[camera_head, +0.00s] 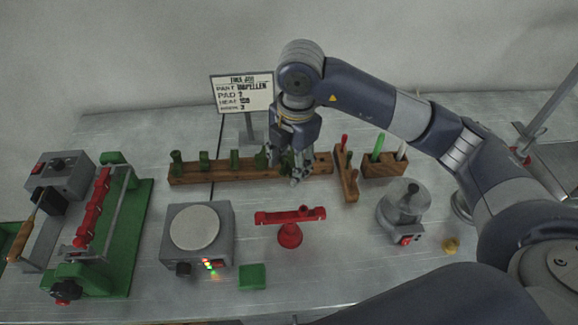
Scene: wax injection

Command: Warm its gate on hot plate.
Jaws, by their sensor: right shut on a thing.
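The hot plate is a grey box (225,236) with a round cream disc (196,227) on top, left of centre, with small lit lamps at its front right. Its disc is bare. My right gripper (291,168) is over the right half of a long wooden rack (205,173) at the back, away from the hot plate. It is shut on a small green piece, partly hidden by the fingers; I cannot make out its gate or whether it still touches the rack. Other green pieces (235,160) stand along the rack. My left gripper is not in view.
A red bar on a red stand (290,235) and a green block (252,277) stand in front of the rack. A green fixture (130,235) is at left, and a clear-domed device (404,205) at right. A sign (242,93) stands behind the rack.

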